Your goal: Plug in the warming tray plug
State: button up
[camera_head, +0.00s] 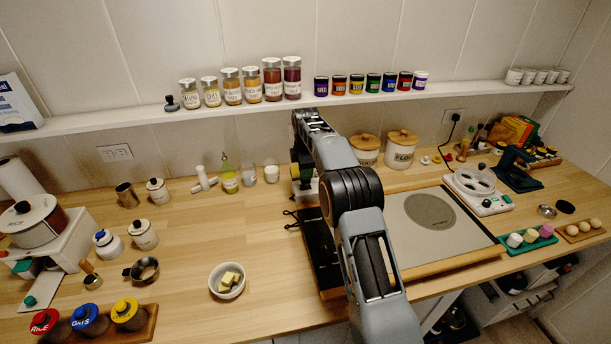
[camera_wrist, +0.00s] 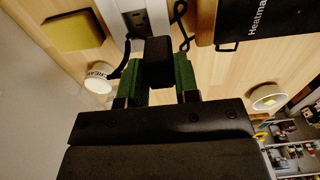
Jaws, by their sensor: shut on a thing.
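My gripper (camera_head: 300,165) is above the counter, left of the warming tray, with its fingers partly hidden behind my arm in the head view. In the wrist view its green fingers (camera_wrist: 160,82) are shut on a black plug (camera_wrist: 158,52). A black cord loops beside the plug. A white socket block (camera_wrist: 147,14) with dark slots lies just beyond the plug; whether they touch cannot be told. The block also shows below my gripper in the head view (camera_head: 308,189). The warming tray (camera_head: 465,238) has a grey top and a dark side panel marked "Heatma" (camera_wrist: 262,20).
A wall outlet (camera_head: 115,152) is at the left and another (camera_head: 453,115), with a black plug in it, at the right. A glass oil bottle (camera_head: 229,178) and small white cups stand left of my gripper. A butter bowl (camera_head: 227,281) is in front. Bare counter lies between.

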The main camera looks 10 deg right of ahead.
jog(key=shift+w+d+f+p, duration=0.15)
jog(key=shift+w+f+p, duration=0.2)
jog(key=shift+w+f, duration=0.5)
jog(key=shift+w+d+f+p, duration=0.15)
jog(key=shift+w+f+p, duration=0.2)
jog(key=shift+w+f, duration=0.4)
jog(key=shift+s+f, duration=0.15)
jog(key=shift+f, duration=1.5)
jog(key=shift+f, duration=0.1)
jog(key=o, duration=0.9)
